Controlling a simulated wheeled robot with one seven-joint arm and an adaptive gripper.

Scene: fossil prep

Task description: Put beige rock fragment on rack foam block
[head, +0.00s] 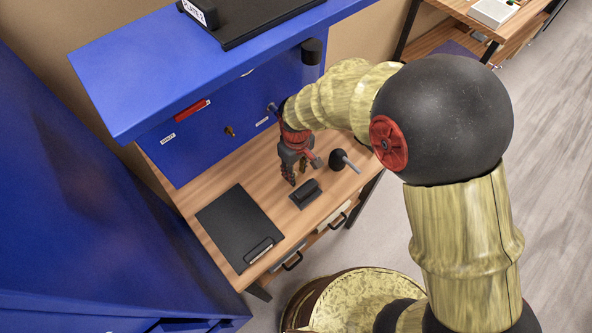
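My gripper (293,167) points down over the wooden bench, near the blue panel. A small beige-brown patch (303,166) shows beside its fingers; I cannot tell whether it is the beige rock fragment or part of the gripper. The finger gap is too small and too hidden to read. A small dark block (305,194) lies on the bench just in front of the gripper. I cannot tell whether it is the rack foam block. No other clear beige rock shows.
A black clipboard-like board (240,226) lies on the wooden bench (206,190), left of the gripper. A black bulb-shaped tool (340,160) stands to the right. A blue shelf (150,75) overhangs the back, with a black tray (250,18) on top. A blue cabinet fills the left.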

